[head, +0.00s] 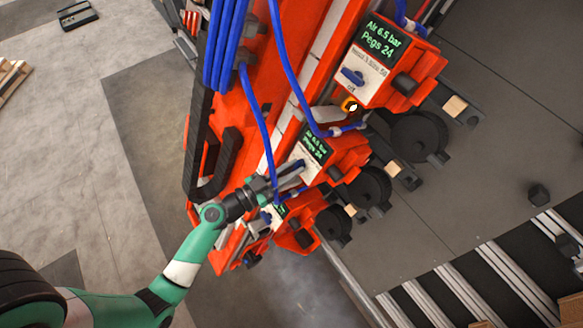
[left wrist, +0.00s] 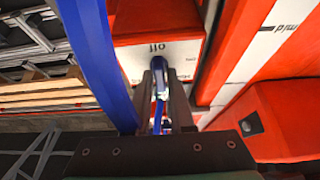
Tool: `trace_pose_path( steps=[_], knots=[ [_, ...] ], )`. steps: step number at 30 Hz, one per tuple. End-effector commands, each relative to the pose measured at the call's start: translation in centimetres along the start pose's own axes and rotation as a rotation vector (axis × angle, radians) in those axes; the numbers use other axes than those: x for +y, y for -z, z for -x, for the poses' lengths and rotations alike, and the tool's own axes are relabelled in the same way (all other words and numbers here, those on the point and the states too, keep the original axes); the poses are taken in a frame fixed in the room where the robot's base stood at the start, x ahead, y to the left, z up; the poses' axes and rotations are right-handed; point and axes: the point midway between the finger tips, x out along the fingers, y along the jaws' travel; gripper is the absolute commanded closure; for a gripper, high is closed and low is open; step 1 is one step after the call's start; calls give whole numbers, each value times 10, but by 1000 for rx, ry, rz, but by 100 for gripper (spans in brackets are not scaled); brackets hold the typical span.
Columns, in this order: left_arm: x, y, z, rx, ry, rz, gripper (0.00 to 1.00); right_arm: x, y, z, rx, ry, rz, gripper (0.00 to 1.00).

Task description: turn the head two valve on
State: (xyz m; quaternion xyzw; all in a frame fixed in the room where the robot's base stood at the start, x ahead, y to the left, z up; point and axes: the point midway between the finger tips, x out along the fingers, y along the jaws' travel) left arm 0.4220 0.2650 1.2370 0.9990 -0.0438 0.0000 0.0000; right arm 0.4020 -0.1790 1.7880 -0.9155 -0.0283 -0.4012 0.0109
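My left gripper (head: 292,170) reaches in from the lower left to the white valve panel of the middle orange head (head: 345,160). That head's green-lettered display (head: 315,143) reads Air 6.5 bar, Pegs 24. In the left wrist view, my two dark fingers (left wrist: 161,85) are close together at a blue valve handle (left wrist: 157,66), with blue showing between them. The handle is partly hidden by the fingers, so I cannot tell whether they are clamped on it. The word "off" shows upside down on the panel above. My right gripper is in neither view.
A nearer orange head (head: 405,75) at the upper right has its own blue handle (head: 352,76) above the word "off". Another head (head: 295,235) sits at the lower left. Blue hoses (head: 262,125) hang close to my left gripper.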

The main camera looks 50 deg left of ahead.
Motion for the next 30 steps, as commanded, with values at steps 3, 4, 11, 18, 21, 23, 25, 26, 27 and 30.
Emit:
trace_pose_path(
  steps=[3,4,11,18,21,23,25,26,27,30],
  knots=[
    [0,0,0,0,0,0,100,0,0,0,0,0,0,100],
    [0,0,0,0,0,0,100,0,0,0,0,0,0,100],
    [0,0,0,0,0,0,100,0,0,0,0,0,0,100],
    [1,0,0,-2,13,25,100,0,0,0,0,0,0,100],
    [1,-1,0,-4,29,57,100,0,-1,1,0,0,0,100],
    [2,-1,0,-5,43,83,100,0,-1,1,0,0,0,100],
    [2,-1,0,-5,62,121,100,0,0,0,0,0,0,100],
    [2,0,0,-5,73,139,100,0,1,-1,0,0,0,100],
    [2,0,0,-5,87,165,100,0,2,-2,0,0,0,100],
    [4,2,0,-6,124,239,100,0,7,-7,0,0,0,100]
  ],
)
